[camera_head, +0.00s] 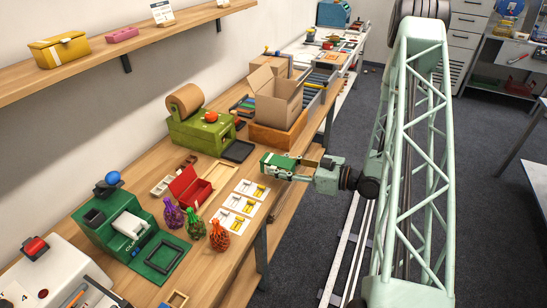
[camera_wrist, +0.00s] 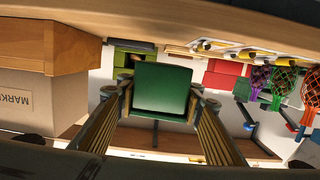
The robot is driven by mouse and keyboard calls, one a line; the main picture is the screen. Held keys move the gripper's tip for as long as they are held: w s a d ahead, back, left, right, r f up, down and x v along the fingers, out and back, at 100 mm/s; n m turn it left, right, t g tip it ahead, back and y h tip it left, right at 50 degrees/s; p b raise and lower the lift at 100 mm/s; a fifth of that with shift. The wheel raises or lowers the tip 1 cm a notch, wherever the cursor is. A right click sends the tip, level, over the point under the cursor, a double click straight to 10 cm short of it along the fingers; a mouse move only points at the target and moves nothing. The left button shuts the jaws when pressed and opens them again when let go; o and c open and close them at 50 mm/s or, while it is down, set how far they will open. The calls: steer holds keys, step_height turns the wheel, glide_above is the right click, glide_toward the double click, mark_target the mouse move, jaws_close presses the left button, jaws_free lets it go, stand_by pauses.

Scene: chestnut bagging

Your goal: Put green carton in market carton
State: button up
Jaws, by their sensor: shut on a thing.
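My gripper (camera_head: 285,166) is shut on the green carton (camera_head: 278,160) and holds it above the bench's front edge. In the wrist view, my gripper (camera_wrist: 160,98) has its fingers on both sides of the green carton (camera_wrist: 161,87). The market carton (camera_head: 274,102) is an open brown cardboard box with raised flaps, farther back along the bench. The held carton is in front of it and apart from it. The market carton (camera_wrist: 25,95) also shows at the left of the wrist view, with part of its printed lettering. Its inside is mostly hidden.
The market carton sits in an orange-brown wooden tray (camera_head: 268,138). A green machine with a brown roll (camera_head: 198,130) stands left of it. A red box (camera_head: 190,188), white cards (camera_head: 240,205) and several netted bags (camera_head: 195,224) lie nearer on the bench. A shelf (camera_head: 130,44) overhangs the left.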

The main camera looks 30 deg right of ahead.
steer(key=shift+s+a+r, duration=0.1)
steer(key=shift+s+a, duration=0.1)
steer(key=shift+s, duration=0.8)
steer(key=shift+s+a+r, duration=0.1)
steer(key=shift+s+a, duration=0.05)
steer(key=shift+s, duration=0.85)
steer(key=shift+w+d, duration=0.1)
